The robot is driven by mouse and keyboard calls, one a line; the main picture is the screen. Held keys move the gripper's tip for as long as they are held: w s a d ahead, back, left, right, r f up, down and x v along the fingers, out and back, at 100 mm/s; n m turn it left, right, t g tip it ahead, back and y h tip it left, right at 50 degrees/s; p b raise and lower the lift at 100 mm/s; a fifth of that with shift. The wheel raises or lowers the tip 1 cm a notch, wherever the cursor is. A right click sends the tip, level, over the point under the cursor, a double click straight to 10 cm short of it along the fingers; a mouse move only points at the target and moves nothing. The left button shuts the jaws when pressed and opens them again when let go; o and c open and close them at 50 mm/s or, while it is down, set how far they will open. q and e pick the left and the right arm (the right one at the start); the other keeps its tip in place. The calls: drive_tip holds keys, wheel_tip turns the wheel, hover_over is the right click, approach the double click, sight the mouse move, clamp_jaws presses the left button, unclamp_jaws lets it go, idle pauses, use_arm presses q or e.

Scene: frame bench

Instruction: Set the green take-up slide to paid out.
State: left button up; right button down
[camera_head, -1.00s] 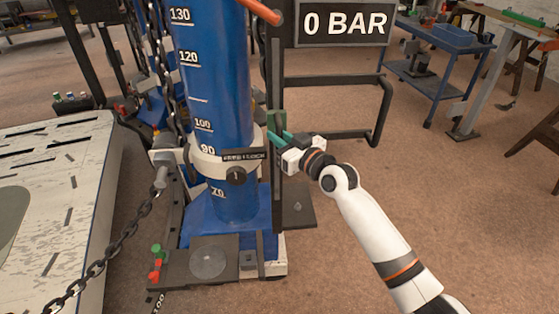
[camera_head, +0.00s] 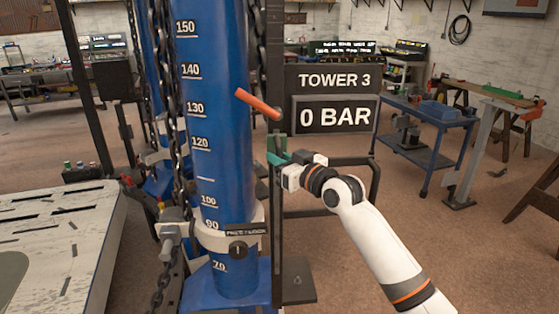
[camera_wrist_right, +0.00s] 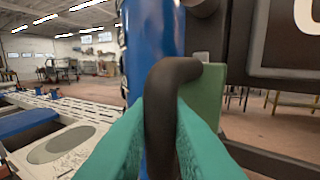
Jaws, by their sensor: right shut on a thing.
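The green take-up slide (camera_head: 276,143) sits on a dark upright rail to the right of the blue column, below the orange lever. In the wrist view the slide (camera_wrist_right: 208,95) is a green block with a bent dark handle (camera_wrist_right: 160,105). My right gripper (camera_head: 277,158) has its teal fingers on both sides of this handle, shut on it; they also show in the wrist view (camera_wrist_right: 160,130). The fingers partly hide the slide in the head view. No paid-out mark is readable. My left gripper is not in view.
The blue column (camera_head: 220,120) with its scale and chains stands left of the slide. A sign (camera_head: 335,115) reading "TOWER 3, 0 BAR" is just right of the rail. An orange lever (camera_head: 258,103) sticks out above the slide. A blue cart (camera_head: 430,125) stands farther right on open floor.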

drive_tip(key=shift+r, duration=0.4)
drive_tip(key=c, duration=1.4)
unclamp_jaws()
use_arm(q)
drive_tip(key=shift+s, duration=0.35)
use_arm(e)
drive_tip(key=shift+f, duration=0.1)
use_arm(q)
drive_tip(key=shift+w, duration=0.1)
